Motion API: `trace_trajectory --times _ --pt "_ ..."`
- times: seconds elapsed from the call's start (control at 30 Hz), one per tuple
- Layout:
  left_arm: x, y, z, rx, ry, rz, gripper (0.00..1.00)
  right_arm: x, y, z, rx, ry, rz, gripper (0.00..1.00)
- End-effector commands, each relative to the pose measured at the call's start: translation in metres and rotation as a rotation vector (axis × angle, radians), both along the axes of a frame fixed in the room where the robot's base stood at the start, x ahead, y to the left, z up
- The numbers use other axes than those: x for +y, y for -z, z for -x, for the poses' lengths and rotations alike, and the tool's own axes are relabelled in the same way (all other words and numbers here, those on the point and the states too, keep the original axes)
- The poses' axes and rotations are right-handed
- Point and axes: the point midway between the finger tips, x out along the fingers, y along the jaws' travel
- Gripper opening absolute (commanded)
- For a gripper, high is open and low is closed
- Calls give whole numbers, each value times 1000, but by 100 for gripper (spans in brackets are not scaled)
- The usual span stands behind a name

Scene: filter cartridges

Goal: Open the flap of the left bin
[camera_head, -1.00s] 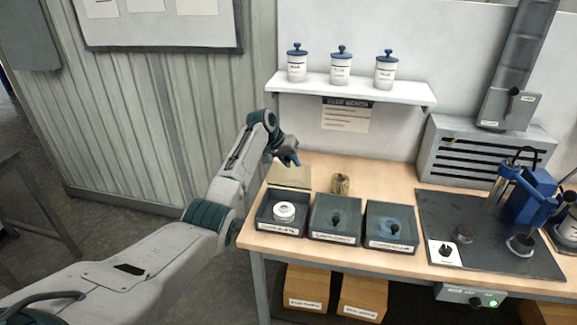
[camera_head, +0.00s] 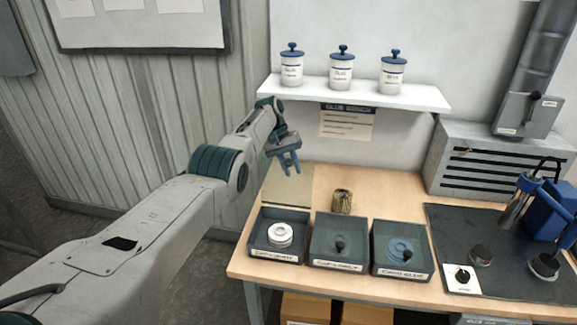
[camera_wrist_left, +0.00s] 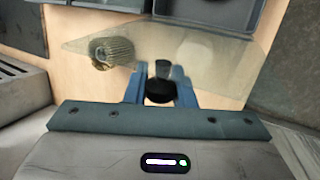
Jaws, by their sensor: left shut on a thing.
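The left bin (camera_head: 252,246) is a dark tray at the bench's left end, with a white ring-shaped part (camera_head: 281,235) inside. Its clear tan flap (camera_head: 287,190) stands raised at the bin's rear edge, so the bin's top is uncovered. My left gripper (camera_head: 290,167) is at the flap's upper edge, fingers pointing down. In the left wrist view the gripper (camera_wrist_left: 160,92) is shut on the flap's dark knob (camera_wrist_left: 160,90), with the clear flap (camera_wrist_left: 205,62) spread beyond it. My right gripper is out of view.
The middle bin (camera_head: 318,255) and right bin (camera_head: 402,272) have lowered clear flaps with black knobs. A brown pleated cartridge (camera_head: 342,202) stands behind the middle bin. A shelf (camera_head: 350,93) with white jars hangs above. A dark mat (camera_head: 455,235) lies at right.

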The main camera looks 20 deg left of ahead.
Motion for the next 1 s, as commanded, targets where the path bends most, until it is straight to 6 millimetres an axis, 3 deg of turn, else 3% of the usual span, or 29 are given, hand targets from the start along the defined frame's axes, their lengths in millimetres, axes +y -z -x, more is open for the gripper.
trace_trajectory --times 0.33,0.37,0.47,0.8,1.0 --pt "-1 3 1 8 0 0 0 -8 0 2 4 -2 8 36" --pt "-1 3 1 8 0 0 25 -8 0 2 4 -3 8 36" --pt "-1 3 1 8 0 0 44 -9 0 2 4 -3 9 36" --pt "-1 0 1 5 0 0 45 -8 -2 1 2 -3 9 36" --pt "-1 -12 0 4 0 0 45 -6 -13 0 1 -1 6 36"
